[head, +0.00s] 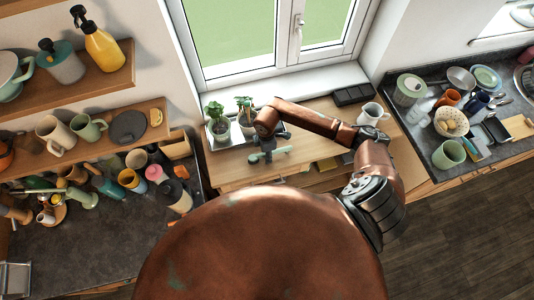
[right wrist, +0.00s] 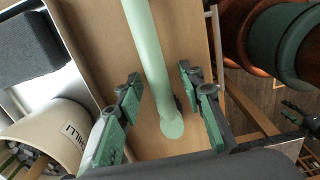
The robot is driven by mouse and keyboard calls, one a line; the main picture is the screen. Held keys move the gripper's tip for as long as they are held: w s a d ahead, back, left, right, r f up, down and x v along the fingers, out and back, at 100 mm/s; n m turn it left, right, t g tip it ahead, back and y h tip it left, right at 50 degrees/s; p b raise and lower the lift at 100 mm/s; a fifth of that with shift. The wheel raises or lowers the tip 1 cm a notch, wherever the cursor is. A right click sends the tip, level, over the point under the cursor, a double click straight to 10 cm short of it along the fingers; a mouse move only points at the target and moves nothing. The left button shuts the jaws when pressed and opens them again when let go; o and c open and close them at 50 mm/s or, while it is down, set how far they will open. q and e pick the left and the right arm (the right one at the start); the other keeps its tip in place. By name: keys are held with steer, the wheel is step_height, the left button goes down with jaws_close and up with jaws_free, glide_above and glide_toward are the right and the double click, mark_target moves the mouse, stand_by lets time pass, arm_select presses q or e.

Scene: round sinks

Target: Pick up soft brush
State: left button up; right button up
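A pale green handle, seemingly the soft brush (right wrist: 153,50), lies over the light wood surface in the right wrist view. Its rounded end is near the middle of that view, and its other end runs out at the top. My right gripper (right wrist: 160,110) is open, with one finger pair on each side of the handle and gaps between. In the head view the right gripper (head: 268,156) is low over the wooden counter, and part of the green brush (head: 284,153) shows beside it. The bristles cannot be made out.
Potted plants (head: 218,124) stand on a tray just behind the right gripper; one pot (right wrist: 48,135) is close in the wrist view. A white mug (head: 372,114) and a black tray (head: 353,94) are to the right. Crowded counters flank both sides.

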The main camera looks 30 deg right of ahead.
jaws_close()
stand_by(0.4)
steer(key=shift+r, duration=0.15)
steer(key=shift+r+b, duration=0.25)
steer(key=shift+b, duration=0.05)
step_height(320, 180, up, 2)
steer(key=shift+r+b, duration=0.1)
steer(key=shift+b, duration=0.6)
steer(key=s+a+r+b, duration=0.3)
steer(key=s+a+r, duration=0.6)
steer(key=a+r, duration=0.1)
steer(key=shift+a, duration=0.3)
steer(key=shift+s, duration=0.1)
